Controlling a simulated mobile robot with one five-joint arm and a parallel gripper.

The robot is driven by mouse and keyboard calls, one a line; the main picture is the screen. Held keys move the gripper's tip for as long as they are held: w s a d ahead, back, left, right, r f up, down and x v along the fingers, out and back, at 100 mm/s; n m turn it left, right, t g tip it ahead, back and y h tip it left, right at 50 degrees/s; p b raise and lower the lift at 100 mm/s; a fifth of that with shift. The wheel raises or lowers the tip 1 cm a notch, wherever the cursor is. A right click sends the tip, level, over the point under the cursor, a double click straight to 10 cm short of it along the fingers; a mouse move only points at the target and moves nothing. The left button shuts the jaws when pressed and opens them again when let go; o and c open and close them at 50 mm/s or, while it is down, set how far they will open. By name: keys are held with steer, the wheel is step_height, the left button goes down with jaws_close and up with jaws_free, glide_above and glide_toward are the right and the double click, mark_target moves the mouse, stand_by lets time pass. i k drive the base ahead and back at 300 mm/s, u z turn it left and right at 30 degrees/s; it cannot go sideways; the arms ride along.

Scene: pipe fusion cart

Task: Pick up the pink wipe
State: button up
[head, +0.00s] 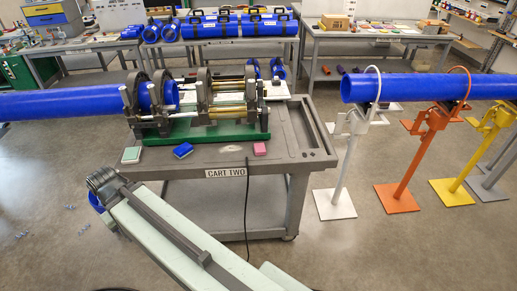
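The pink wipe (259,148) is a small pink block. It lies flat near the front edge of the cart top, right of the middle, above the "CART TWO" label. A blue wipe (183,150) and a green wipe (131,155) lie in a row to its left on the same edge. The grey cart (215,160) carries them. My pale green arm crosses the lower left foreground, with a dark ridged joint at its upper end, left of the cart. No gripper fingers show. Nothing covers the pink wipe.
The fusion machine (205,100) on its green base stands behind the wipes, with a long blue pipe (60,104) entering from the left. White (336,203), orange (397,197) and yellow stands (453,191) hold another pipe at right. A dark cable (246,210) hangs at the cart front.

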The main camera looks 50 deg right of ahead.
mark_target(260, 149)
steer(key=i, duration=0.95)
steer(key=u, duration=0.05)
